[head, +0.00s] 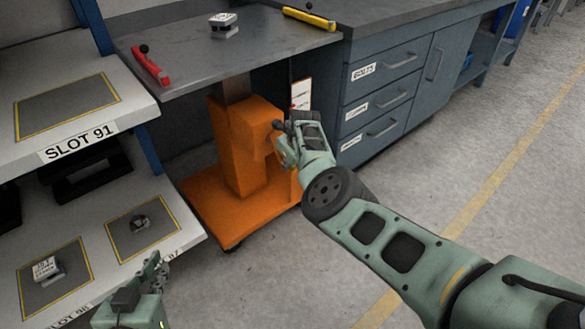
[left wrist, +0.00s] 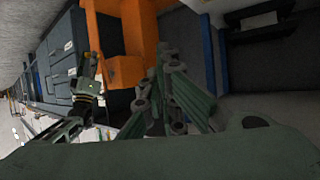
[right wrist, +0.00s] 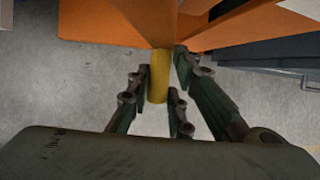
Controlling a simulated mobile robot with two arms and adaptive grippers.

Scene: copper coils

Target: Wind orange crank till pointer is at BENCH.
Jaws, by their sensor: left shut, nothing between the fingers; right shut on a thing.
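The orange lift cart (head: 235,150) stands under the grey table top. My right gripper (head: 283,150) is at its right side, shut on the yellow crank handle (right wrist: 158,88), which shows between the fingers in the right wrist view (right wrist: 162,90). The orange crank arm is mostly hidden behind the gripper. A white scale plate (head: 301,94) with a red mark stands beside the column; its lettering and the pointer's exact place are too small to read. My left gripper (head: 155,268) is shut and empty, low by the shelf; it also shows in the left wrist view (left wrist: 165,75).
The cart's table top (head: 175,60) carries a red tool (head: 150,66), a grey-white device (head: 223,25) and a yellow tool (head: 309,18). A blue-grey drawer bench (head: 385,95) stands right of it. Shelves with SLOT 91 (head: 78,143) are at left. Floor at right is clear.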

